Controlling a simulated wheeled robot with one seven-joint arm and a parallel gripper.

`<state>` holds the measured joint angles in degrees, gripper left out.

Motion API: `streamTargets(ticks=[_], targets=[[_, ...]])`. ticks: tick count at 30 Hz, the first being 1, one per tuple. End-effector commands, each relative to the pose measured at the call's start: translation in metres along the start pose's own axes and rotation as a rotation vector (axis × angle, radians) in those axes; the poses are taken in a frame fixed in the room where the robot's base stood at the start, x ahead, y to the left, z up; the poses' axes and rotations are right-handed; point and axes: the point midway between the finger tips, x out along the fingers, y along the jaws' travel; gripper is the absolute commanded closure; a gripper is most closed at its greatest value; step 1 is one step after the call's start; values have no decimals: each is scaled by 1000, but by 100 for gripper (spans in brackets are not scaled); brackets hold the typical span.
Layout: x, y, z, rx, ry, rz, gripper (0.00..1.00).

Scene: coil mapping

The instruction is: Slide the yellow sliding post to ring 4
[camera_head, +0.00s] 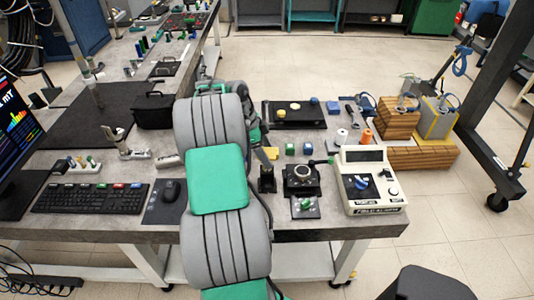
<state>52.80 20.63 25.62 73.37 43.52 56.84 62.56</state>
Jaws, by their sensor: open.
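My grey and green arm reaches over the bench in the head camera view and covers much of its middle. Part of my gripper (257,138) shows at the arm's right edge; it is open, with its fingertips hard to make out. A small yellow piece (271,153) stands just right of it, apart from the gripper as far as I can see. I cannot tell whether this piece is the yellow sliding post. Ring 4 and any ring numbers cannot be made out; my arm may hide them.
A white field meter (369,181) and a black stage with a dial (302,178) stand at the front right. Small green and blue blocks (291,149) sit behind the stage. A black board (294,122) lies farther back. Wooden blocks (398,111) stand at the right.

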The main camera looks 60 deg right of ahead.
Motion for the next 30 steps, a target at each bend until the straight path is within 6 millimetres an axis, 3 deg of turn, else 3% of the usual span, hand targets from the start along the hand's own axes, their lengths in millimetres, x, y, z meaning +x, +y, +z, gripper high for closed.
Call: streamTargets(ticks=[10, 24, 26, 29, 30], targets=[[-65, -1, 1, 1, 0, -4, 25], [-73, 0, 3, -11, -2, -7, 25], [-83, 2, 11, -65, -7, -26, 25], [-120, 15, 44, -296, -25, -111, 25], [-140, 26, 65, -439, -35, -160, 25]])
